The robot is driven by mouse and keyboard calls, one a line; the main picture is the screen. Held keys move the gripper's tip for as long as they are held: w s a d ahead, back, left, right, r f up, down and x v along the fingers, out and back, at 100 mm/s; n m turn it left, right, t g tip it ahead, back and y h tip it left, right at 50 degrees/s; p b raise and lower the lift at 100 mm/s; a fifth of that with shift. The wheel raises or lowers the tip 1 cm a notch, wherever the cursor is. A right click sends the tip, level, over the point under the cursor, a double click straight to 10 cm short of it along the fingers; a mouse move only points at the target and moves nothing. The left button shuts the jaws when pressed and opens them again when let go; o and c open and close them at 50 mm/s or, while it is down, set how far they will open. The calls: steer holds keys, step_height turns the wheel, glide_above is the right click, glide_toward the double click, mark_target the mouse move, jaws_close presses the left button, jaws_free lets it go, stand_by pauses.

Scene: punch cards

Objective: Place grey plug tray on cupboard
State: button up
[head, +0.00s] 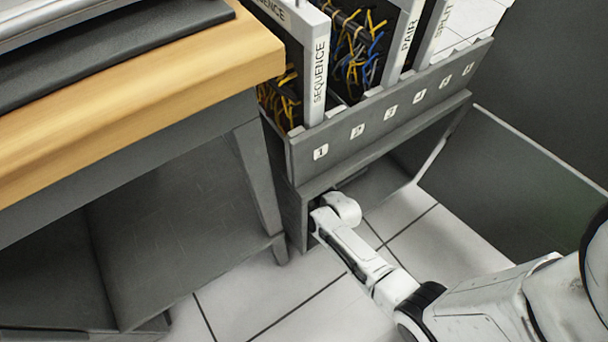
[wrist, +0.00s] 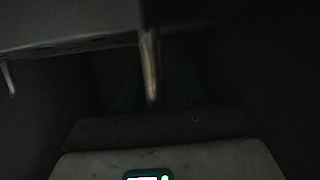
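My arm reaches down into the open lower space of a grey rack (head: 385,125) in the head view, and the rack hides its end there. The wrist view is very dark. A grey slab (wrist: 65,25) lies at the upper left of that view. I cannot tell whether either belongs to the grey plug tray. No cupboard can be identified for sure.
The rack's upper part has numbered slots holding upright panels, one labelled SEQUENCE (head: 319,75), with yellow and blue wires. A wood-topped desk (head: 150,95) stands close at left. A grey panel (head: 510,165) stands at right. Tiled floor (head: 270,300) shows in front.

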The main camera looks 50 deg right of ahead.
steer(key=s+a+r+g+y+p, duration=0.1)
steer(key=s+a+r+g, duration=0.2)
steer(key=s+r, duration=0.4)
steer(key=s+a+r+n+g+y+p, duration=0.1)
steer(key=s+a+r+g+p, duration=0.1)
steer(key=s+a+r+g, duration=0.2)
steer(key=s+a+r+n+g+y+p, duration=0.1)
steer(key=s+r+g, duration=0.4)
steer(key=s+r, duration=0.5)
steer(key=s+a+y+p, duration=0.1)
steer(key=s+a, duration=0.1)
steer(key=shift+a, duration=0.3)
steer(key=shift+s+f, duration=0.1)
